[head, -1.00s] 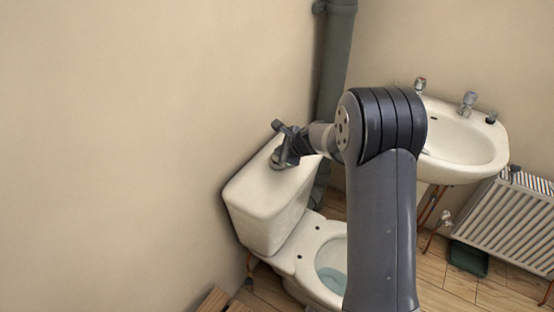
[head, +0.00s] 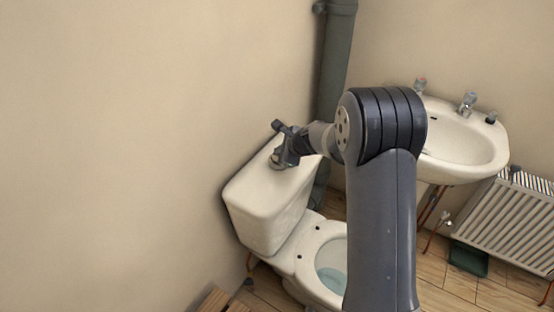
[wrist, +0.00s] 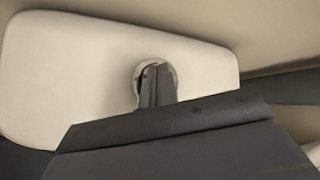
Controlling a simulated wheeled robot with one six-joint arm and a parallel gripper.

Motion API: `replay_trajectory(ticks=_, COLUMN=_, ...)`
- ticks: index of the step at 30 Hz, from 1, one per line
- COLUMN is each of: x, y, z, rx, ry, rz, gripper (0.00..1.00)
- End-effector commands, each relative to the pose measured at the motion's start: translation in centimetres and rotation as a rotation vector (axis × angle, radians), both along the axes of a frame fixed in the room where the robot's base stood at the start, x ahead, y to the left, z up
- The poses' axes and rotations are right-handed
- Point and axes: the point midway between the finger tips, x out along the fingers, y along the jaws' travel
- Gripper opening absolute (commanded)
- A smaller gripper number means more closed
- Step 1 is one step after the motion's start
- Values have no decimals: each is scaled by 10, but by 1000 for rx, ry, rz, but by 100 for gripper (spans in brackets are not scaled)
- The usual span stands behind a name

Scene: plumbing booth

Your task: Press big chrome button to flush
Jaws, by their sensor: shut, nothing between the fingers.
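The toilet's cream cistern (head: 262,208) stands against the left wall, its lid seen from above in the wrist view (wrist: 60,75). The round chrome button (head: 276,162) is set in the lid; in the wrist view a part of its rim (wrist: 139,84) shows around my fingers. My gripper (head: 279,160) points down over the button, its fingers shut and empty. In the wrist view the fingertips (wrist: 154,74) overlap the button and hide most of it. I cannot tell whether they touch it or whether it is pushed in.
The toilet bowl (head: 332,268) with water is below the cistern. A dark pipe (head: 336,65) rises in the corner behind it. A basin (head: 455,140) with taps and a radiator (head: 505,220) stand to the right. A green tray (head: 469,259) lies on the floor.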

Motion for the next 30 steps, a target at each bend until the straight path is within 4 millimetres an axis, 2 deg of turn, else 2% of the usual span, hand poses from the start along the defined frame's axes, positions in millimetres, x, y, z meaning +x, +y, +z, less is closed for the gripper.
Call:
replay_trajectory(ticks=11, x=0, y=0, z=-9, rx=0, ry=0, rz=0, gripper=0)
replay_trajectory(ticks=30, x=0, y=0, z=-12, rx=0, ry=0, rz=0, gripper=0)
